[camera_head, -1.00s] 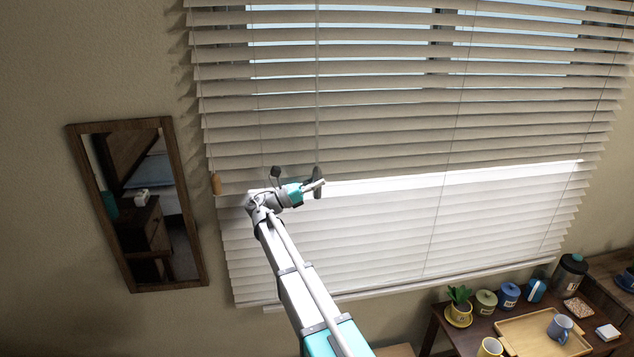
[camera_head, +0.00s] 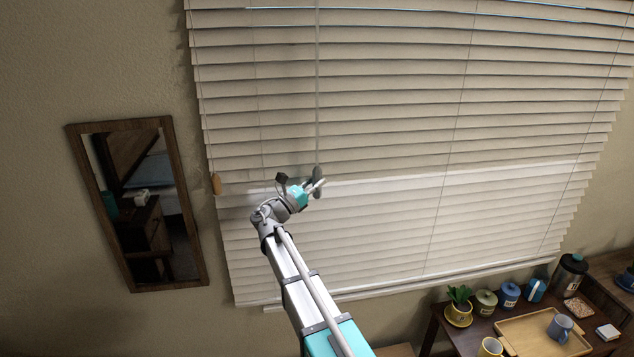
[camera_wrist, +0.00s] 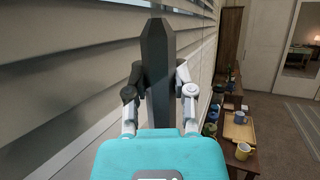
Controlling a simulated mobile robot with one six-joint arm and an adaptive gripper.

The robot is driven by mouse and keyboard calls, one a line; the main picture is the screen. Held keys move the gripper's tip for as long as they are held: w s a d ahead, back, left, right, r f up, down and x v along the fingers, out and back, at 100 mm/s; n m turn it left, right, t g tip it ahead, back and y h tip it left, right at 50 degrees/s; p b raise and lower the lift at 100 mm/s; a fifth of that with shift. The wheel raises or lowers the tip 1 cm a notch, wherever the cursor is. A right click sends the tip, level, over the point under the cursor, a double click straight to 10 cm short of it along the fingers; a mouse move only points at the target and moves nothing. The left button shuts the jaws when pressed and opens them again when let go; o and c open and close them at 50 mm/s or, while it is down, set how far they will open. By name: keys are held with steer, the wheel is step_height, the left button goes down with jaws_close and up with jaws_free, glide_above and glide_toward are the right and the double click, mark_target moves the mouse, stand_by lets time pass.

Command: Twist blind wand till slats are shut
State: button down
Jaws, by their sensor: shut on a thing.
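The blind (camera_head: 400,120) covers the window, and its slats are tilted steeply and look nearly or fully shut, with faint blue slivers along the top edge. The thin grey wand (camera_head: 318,90) hangs down in front of the slats. My gripper (camera_head: 317,184) is at the wand's lower end. In the wrist view my gripper (camera_wrist: 158,85) is shut on the wand's wide dark handle (camera_wrist: 157,50), with a finger on each side. The blind's slats (camera_wrist: 70,60) are close on the left there.
A pull cord with a wooden tassel (camera_head: 217,184) hangs at the blind's left edge. A framed mirror (camera_head: 140,205) is on the wall. At lower right a desk holds a wooden tray (camera_head: 515,338), a potted plant (camera_head: 459,300), mugs and canisters.

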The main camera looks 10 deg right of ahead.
steer(key=shift+n+t+y, duration=0.75)
steer(key=shift+t, duration=0.55)
steer(key=shift+n+t+y, duration=0.75)
steer(key=shift+t, duration=0.55)
steer(key=shift+c, duration=2.2)
jaws_free()
steer(key=shift+w+m+g+h, duration=0.1)
steer(key=shift+m+g+h, duration=0.3)
steer(key=shift+g, duration=0.3)
